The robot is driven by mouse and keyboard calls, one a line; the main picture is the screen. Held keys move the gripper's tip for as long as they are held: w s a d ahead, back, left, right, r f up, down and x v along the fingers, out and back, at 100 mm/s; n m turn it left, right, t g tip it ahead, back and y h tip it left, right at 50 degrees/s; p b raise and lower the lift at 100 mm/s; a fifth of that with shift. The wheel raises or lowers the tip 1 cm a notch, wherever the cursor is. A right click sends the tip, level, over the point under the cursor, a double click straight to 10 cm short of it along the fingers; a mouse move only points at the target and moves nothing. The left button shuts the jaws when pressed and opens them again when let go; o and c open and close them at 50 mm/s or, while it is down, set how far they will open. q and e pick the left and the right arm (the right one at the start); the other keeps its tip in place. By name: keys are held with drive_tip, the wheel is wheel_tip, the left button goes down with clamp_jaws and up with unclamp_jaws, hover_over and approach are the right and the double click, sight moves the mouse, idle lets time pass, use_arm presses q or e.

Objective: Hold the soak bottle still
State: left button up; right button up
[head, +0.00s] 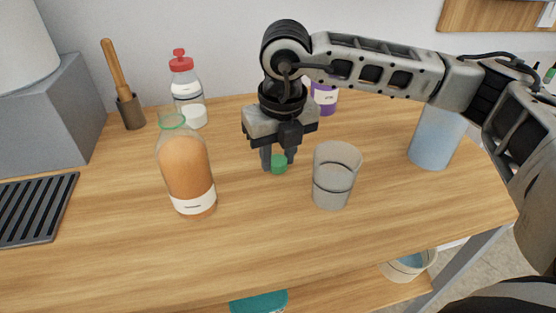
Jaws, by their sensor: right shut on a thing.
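A clear bottle of orange-brown liquid (187,168) with a white label stands upright on the wooden table, left of centre. Its neck is open, with no cap on it. I cannot read the label, so I cannot be sure it is the soak bottle. My right gripper (279,160) points down to the right of this bottle, apart from it. It is shut on a small green cap (279,168), just above or at the tabletop; I cannot tell which. My left gripper is not in view.
A clear empty cup (334,176) stands close right of my gripper. A red-capped bottle (187,91), a brush in a holder (131,109) and a purple bottle (325,98) stand behind. A pale blue container (435,136) is at right. The table's front (120,265) is clear.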

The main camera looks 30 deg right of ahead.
drive_tip(key=s+r, duration=1.1)
drive_tip(key=s, duration=0.3)
drive_tip(key=shift+a+r, duration=0.15)
drive_tip(key=shift+a, duration=0.25)
